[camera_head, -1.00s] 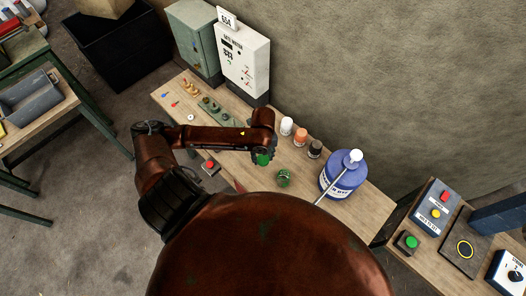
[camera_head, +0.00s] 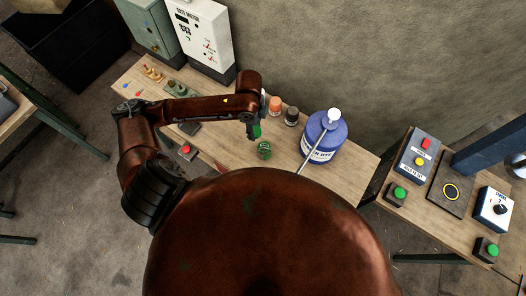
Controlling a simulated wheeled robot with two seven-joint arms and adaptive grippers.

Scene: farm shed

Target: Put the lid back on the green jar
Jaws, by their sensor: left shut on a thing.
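The green jar (camera_head: 263,151) stands on the wooden bench, near its front edge. My left gripper (camera_head: 254,133) is shut on the green lid (camera_head: 257,131) and holds it just behind and slightly left of the jar in the head view. The lid looks apart from the jar; its height above the bench is hard to judge. The fingers are dark and mostly hidden by the wrist. My right gripper is out of view.
A jar with an orange lid (camera_head: 275,104) and a jar with a dark lid (camera_head: 291,116) stand behind the green jar. A blue pump container (camera_head: 325,137) stands to the right. A red button box (camera_head: 186,151) sits left. A white meter box (camera_head: 207,36) stands at the back.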

